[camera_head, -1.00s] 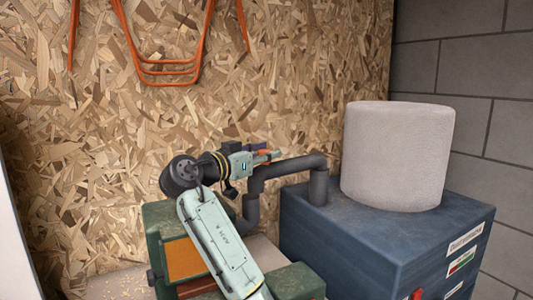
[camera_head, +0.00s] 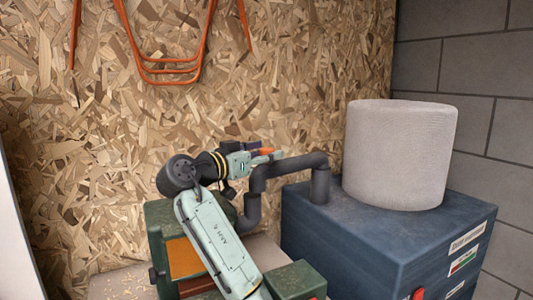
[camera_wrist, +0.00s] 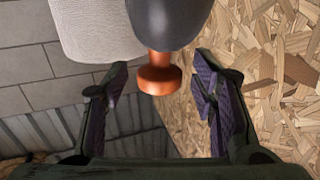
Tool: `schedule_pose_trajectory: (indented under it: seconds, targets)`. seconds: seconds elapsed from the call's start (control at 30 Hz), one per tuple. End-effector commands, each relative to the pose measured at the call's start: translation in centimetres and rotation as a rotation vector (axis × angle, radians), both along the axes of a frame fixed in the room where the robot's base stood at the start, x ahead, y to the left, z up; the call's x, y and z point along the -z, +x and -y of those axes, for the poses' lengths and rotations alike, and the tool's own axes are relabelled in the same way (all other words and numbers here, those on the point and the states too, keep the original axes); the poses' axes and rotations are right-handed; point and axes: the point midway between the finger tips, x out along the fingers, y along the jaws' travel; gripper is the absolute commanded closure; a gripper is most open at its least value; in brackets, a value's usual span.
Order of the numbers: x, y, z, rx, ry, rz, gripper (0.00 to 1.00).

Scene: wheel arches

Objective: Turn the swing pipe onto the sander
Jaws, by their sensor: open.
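The swing pipe (camera_head: 292,165) is a dark grey tube that rises from the blue box, runs left and bends down. An orange knob (camera_wrist: 160,77) sits on the rounded dark pipe end (camera_wrist: 168,20) in the wrist view. My gripper (camera_wrist: 160,92) is open, with a purple-padded finger on each side of the knob and a visible gap to each. In the head view my gripper (camera_head: 266,153) is beside the upper pipe bend. The green machine with an orange face, apparently the sander (camera_head: 165,217), stands at lower left, partly hidden by my arm.
The blue box (camera_head: 350,240) carries a pale grey cylinder (camera_head: 400,155) close to the pipe's right end. A chipboard wall (camera_head: 300,80) stands close behind my gripper and the pipe. Orange tubing (camera_head: 168,75) hangs on it. A grey block wall (camera_head: 470,90) is at right.

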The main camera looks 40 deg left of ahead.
Motion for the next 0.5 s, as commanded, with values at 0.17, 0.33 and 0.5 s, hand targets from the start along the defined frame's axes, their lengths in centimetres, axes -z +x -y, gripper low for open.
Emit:
schedule_pose_trajectory:
  seconds: [0.17, 0.33, 0.5]
  targets:
    - [0.0, -3.5, -0.7, -0.005, 0.000, 0.001, 0.47]
    - [0.0, -7.1, -1.2, -0.005, 0.000, 0.001, 0.47]
    - [0.0, -9.7, -1.5, -0.003, -0.001, 0.001, 0.47]
